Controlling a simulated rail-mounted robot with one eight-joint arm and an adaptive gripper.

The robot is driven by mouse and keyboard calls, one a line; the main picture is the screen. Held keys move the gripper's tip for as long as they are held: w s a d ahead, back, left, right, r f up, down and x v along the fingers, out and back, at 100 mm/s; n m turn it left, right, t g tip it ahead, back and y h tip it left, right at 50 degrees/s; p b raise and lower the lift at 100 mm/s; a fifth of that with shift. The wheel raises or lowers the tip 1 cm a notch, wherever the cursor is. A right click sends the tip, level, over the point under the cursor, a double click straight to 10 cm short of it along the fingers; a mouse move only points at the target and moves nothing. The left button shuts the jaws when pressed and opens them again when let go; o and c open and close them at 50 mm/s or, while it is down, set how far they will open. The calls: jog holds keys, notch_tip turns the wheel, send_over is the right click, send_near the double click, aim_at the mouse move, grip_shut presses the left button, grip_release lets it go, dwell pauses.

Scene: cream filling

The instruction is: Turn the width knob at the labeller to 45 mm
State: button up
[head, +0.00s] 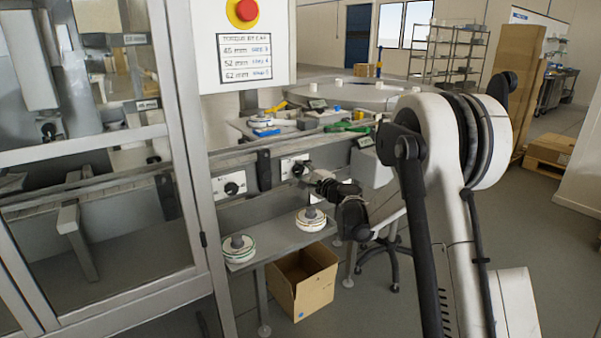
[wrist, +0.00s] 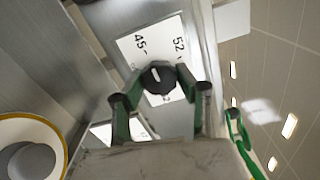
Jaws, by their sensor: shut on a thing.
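The width knob (wrist: 158,76) is a round black knob with a white pointer line, on a white dial plate (wrist: 133,47) in the wrist view. The plate shows "45" and "52"; a third number is mostly covered. The pointer line lies on the knob's upper left part, towards the 45 side; its exact setting is hard to tell. My gripper (wrist: 160,80) is shut on the knob, one green-and-black finger on each side. In the head view my gripper (head: 307,174) reaches the right-hand white plate (head: 287,168) on the labeller rail and hides most of the knob.
A second knob (head: 232,188) on its own plate is to the left. Label rolls (head: 311,219) stand on the shelf below, above an open cardboard box (head: 302,283). A sign (head: 249,59) hangs under a red button. Tools (head: 347,127) lie on the ledge behind.

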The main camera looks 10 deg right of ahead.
jog(key=shift+n, duration=1.1)
jog(key=o, duration=1.1)
jog(key=shift+s, duration=0.1)
jog(key=v, duration=1.1)
jog(key=shift+s+d, duration=0.2)
jog(key=shift+s, duration=0.15)
